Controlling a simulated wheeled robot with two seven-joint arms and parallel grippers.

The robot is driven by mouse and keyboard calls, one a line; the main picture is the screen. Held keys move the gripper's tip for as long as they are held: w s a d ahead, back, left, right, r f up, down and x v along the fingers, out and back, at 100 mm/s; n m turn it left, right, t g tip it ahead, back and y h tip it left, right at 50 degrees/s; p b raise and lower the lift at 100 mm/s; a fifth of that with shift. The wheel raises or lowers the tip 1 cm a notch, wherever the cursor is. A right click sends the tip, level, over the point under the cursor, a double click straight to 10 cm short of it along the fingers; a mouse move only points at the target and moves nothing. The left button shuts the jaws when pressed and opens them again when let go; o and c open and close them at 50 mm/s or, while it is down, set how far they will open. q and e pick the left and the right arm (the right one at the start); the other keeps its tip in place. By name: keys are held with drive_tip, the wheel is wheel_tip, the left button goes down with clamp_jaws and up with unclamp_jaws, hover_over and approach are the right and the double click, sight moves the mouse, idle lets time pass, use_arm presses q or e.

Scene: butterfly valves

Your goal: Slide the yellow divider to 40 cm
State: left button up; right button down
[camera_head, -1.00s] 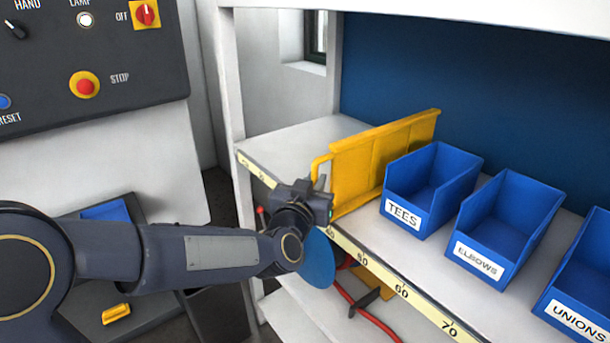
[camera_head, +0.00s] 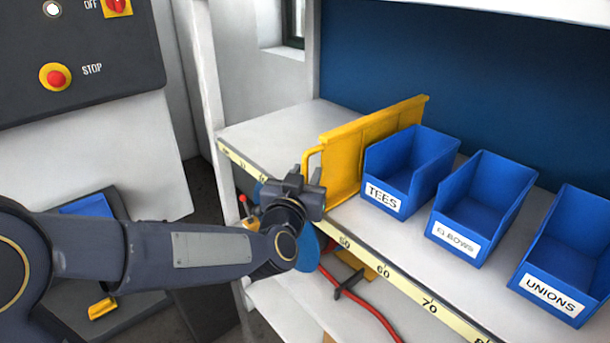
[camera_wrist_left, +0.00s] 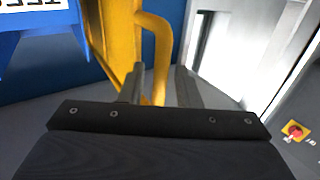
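My left gripper (camera_head: 307,188) is at the handle, above the shelf's front edge. In the left wrist view, the two fingers (camera_wrist_left: 160,88) are apart, with the handle (camera_wrist_left: 161,50) between them. A gap shows between them. The scale strip (camera_head: 405,285) along the front edge reads 50, 60 and 70; the marks near 40, below the divider, are hidden behind my gripper. My right gripper is not in view.
Blue bins labelled TEES (camera_head: 410,165), ELBOWS (camera_head: 480,205) and UNIONS (camera_head: 565,250) stand right of the divider. The shelf left of the divider is clear. A control panel (camera_head: 75,70) with a red stop button is at the left. A red hose (camera_head: 365,305) hangs below.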

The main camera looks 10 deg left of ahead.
use_arm(q)
drive_tip(key=s, duration=0.7)
drive_tip(key=shift+s+a+b, duration=0.3)
drive_tip(key=shift+s+b, duration=0.1)
drive_tip(key=s+a+f+n+g+h, duration=0.1)
drive_tip(key=s+a+f+g, duration=0.2)
drive_tip(key=s, duration=0.4)
drive_tip(key=s+a+f+g, duration=0.3)
drive_tip(key=s+f+g, duration=0.2)
drive_tip(key=s, duration=0.3)
drive_tip(key=s+a+f+n+g+h, duration=0.1)
drive_tip(key=s+a+f+g, duration=0.2)
drive_tip(key=s+f, duration=0.3)
drive_tip(key=shift+s+f+n+g+h, duration=0.15)
drive_tip(key=shift+s+n+g+h, duration=0.15)
drive_tip(key=shift+s+g, duration=0.55)
drive_tip(key=shift+s, duration=0.1)
